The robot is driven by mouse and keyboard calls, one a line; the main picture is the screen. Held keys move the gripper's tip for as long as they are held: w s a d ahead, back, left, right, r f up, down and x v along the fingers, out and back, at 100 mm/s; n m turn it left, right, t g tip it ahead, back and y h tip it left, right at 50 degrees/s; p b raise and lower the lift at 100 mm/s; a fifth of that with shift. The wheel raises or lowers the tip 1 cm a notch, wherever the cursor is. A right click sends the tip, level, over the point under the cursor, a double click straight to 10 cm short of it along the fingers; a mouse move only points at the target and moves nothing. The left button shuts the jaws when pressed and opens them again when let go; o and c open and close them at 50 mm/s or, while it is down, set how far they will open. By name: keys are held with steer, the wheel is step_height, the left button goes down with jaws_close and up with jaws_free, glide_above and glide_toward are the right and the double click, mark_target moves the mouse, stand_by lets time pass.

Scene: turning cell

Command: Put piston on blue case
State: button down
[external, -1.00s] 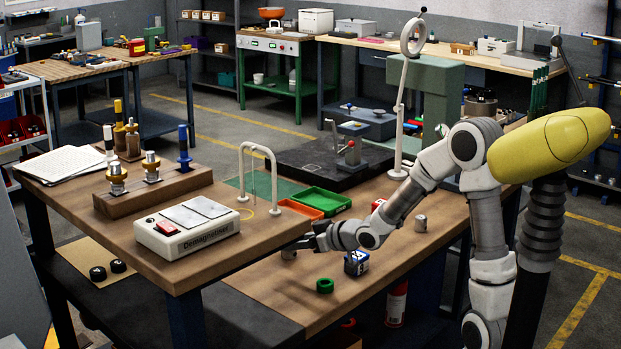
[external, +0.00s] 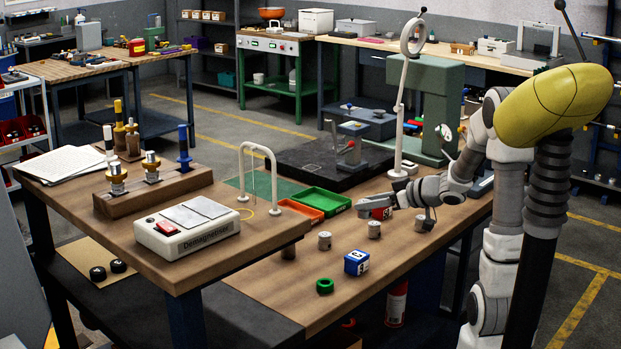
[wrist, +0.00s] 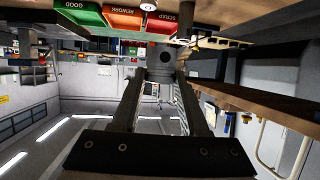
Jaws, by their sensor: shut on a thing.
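My gripper (external: 364,207) is above the lower bench at its back, close to a red box (external: 381,213). In the wrist view its two fingers (wrist: 163,78) are shut on a grey piece with a dark round hole, which looks like a piston (wrist: 160,57). In the external view the held piece is hard to make out. The blue case (external: 356,262), a small blue box with white markings, sits on the bench, below and in front of the gripper, apart from it.
A green ring (external: 325,286) lies near the bench's front edge. Orange (external: 300,205) and green trays (external: 321,201) stand at the back, by a dark surface plate (external: 300,160). The raised bench with a demagnetiser (external: 187,228) is left. Bare wood surrounds the blue case.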

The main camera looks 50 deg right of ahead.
steer(key=s+d+r+p, duration=0.1)
steer(key=s+d+r, duration=0.1)
steer(key=s+d, duration=0.45)
steer(key=b, duration=0.5)
glide_above(362, 257)
step_height(362, 257, down, 7)
steer(key=shift+d+f, duration=0.1)
steer(key=shift+f, duration=0.1)
steer(key=shift+f+b, duration=0.75)
steer(key=shift+f, duration=1.15)
steer(key=shift+f, duration=0.15)
steer(key=shift+c, duration=2.1)
jaws_free()
